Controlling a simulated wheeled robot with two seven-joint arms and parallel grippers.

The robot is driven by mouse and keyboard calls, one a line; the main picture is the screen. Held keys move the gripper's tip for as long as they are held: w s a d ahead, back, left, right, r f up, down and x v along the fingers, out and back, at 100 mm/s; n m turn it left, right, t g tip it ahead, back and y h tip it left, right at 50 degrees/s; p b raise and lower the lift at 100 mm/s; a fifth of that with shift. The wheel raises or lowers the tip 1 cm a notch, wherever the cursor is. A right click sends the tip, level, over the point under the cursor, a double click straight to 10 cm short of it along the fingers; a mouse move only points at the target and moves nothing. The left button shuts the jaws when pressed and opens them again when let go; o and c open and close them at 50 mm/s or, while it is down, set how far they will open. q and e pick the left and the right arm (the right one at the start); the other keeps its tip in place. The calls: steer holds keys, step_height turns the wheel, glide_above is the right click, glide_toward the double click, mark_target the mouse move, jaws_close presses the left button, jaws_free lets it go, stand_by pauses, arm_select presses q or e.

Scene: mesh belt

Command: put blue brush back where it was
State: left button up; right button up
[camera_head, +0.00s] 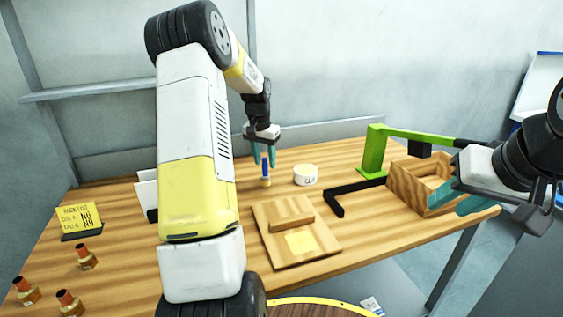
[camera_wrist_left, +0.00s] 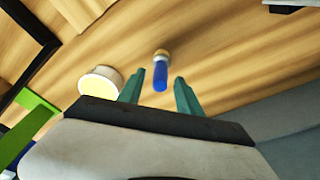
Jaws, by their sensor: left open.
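The blue brush (camera_head: 265,176) stands upright on the wooden table, its blue handle upward and a yellowish part at its base. It also shows in the left wrist view (camera_wrist_left: 160,76), between the two teal fingers but apart from them. My left gripper (camera_head: 264,157) is open, just above and around the brush's top in the head view; contact cannot be told. It also shows in the wrist view (camera_wrist_left: 158,92). My right gripper (camera_head: 458,198) is at the right by a wooden box; whether its jaws are open or shut is unclear.
A round white tub (camera_head: 305,175) stands close right of the brush. A wooden board (camera_head: 270,234) with a yellow note lies in front. A black L-shaped bar (camera_head: 337,203), a green stand (camera_head: 374,152) and the wooden box (camera_head: 403,183) are right. Brass fittings (camera_head: 86,257) stand left.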

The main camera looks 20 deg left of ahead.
mark_target(264, 177)
arm_select(q)
step_height(264, 177, up, 9)
steer(key=s, duration=0.1)
steer(key=s+d+r+t, duration=0.1)
steer(key=s+d+r, duration=0.5)
steer(key=s+r, duration=0.1)
steer(key=s+d+t, duration=0.1)
steer(key=s+d, duration=0.2)
steer(key=s, duration=0.5)
steer(key=s+d+t+h, duration=0.1)
steer(key=s+d, duration=0.3)
steer(key=s, duration=0.4)
steer(key=s+d+n+t+h, duration=0.1)
steer(key=s+d, duration=0.3)
steer(key=s, duration=0.4)
steer(key=shift+r, duration=0.35)
steer(key=shift+d, duration=0.1)
